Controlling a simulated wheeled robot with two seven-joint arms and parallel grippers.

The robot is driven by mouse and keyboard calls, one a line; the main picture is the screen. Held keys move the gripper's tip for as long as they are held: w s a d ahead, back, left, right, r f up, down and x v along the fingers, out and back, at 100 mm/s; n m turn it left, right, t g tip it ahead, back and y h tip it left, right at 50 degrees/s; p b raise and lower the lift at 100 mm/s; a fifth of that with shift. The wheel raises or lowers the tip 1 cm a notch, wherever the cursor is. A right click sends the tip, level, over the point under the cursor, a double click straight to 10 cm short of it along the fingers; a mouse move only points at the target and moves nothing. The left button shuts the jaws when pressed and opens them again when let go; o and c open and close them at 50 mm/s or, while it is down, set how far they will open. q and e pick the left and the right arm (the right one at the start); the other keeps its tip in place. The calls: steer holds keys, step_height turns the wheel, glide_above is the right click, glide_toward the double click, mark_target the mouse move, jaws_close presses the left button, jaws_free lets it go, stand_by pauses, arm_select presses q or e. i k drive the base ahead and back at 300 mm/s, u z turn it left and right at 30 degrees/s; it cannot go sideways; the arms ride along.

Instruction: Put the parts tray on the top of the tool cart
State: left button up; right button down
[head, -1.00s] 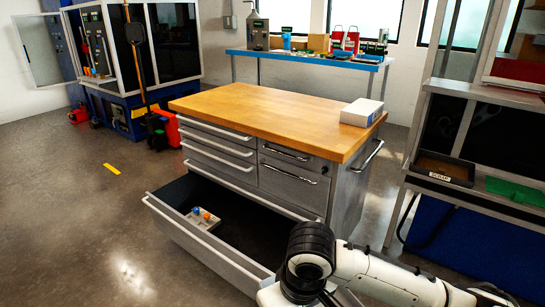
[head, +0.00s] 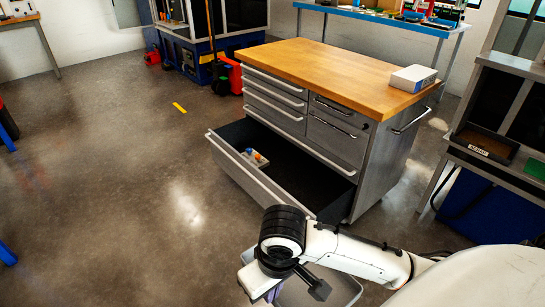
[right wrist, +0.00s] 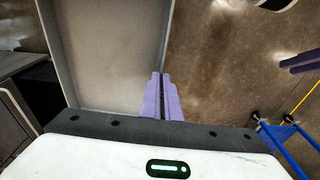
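The tool cart (head: 395,150) is a grey drawer cabinet with a wooden top (head: 330,70); its lowest drawer (head: 235,165) is pulled out. A grey, shallow, walled tray, apparently the parts tray (head: 335,292), shows low in the head view, partly behind my right arm. In the right wrist view the tray (right wrist: 105,55) looks empty, and the purple fingers of my right gripper (right wrist: 162,95) are close together on its side wall. In the head view my right gripper (head: 268,292) is mostly hidden. Purple fingers at the wrist view's right edge seem to be my left gripper (right wrist: 302,62), cut off.
A white box (head: 413,78) sits on the cart top's right corner; the rest of the top is clear. A small block with orange and blue pieces (head: 255,158) lies in the open drawer. A bench with a scrap bin (head: 485,145) stands at right. Floor at left is free.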

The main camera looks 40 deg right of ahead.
mark_target(302, 61)
steer(key=u, duration=0.2)
steer(key=i, duration=2.6)
steer(key=z, duration=0.2)
steer(key=i, duration=1.9)
steer(key=z, duration=0.6)
steer(key=i, duration=1.9)
steer(key=z, duration=1.75)
steer(key=i, duration=0.9)
steer(key=z, duration=1)
